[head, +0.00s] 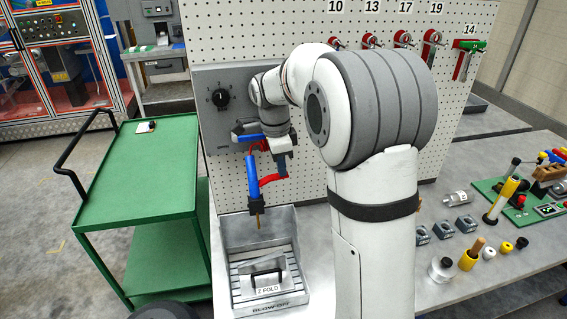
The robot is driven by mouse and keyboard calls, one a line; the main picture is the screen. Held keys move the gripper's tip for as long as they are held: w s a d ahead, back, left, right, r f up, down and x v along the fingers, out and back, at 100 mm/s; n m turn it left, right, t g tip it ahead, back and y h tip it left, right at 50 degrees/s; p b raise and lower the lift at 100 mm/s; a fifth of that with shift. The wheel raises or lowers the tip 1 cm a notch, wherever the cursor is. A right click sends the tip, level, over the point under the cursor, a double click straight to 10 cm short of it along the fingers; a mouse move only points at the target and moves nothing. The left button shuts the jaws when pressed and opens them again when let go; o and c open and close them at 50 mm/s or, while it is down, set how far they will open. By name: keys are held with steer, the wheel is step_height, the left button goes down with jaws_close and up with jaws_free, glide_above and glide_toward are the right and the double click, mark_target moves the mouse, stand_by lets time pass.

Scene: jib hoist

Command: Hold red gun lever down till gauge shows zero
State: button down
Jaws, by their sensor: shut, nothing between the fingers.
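A blow gun with a blue body (251,176) hangs nose down in front of the grey panel, its dark nozzle over a metal tray. Its red lever (271,179) sticks out to the right of the body. My gripper (282,166) is shut and empty just above the lever's outer end; I cannot tell whether it touches the lever. A round black dial (220,98) with white marks is on the grey panel (207,82). I cannot tell whether it is the gauge or a knob, nor read it. My arm hides the panel's right part.
A green cart (150,170) stands at the left. Tools hang on the pegboard (480,20). Blocks, knobs and a green board (530,205) occupy the bench at the right.

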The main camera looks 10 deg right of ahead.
steer(key=shift+f, duration=0.1)
steer(key=shift+d+f+y+b, duration=0.3)
steer(key=shift+f+y, duration=0.15)
steer(key=shift+y, duration=0.2)
steer(key=shift+d+f+y+b, duration=0.3)
steer(key=shift+f+y, duration=0.15)
steer(key=shift+y, duration=0.2)
stand_by(2.0)
steer(key=shift+r+p, duration=0.75)
steer(key=shift+r, duration=0.2)
steer(key=shift+r+p, duration=0.25)
steer(key=shift+p, duration=0.05)
step_height(320, 180, up, 13)
steer(key=a, duration=0.1)
steer(key=shift+r+p, duration=0.15)
steer(key=shift+p, duration=0.3)
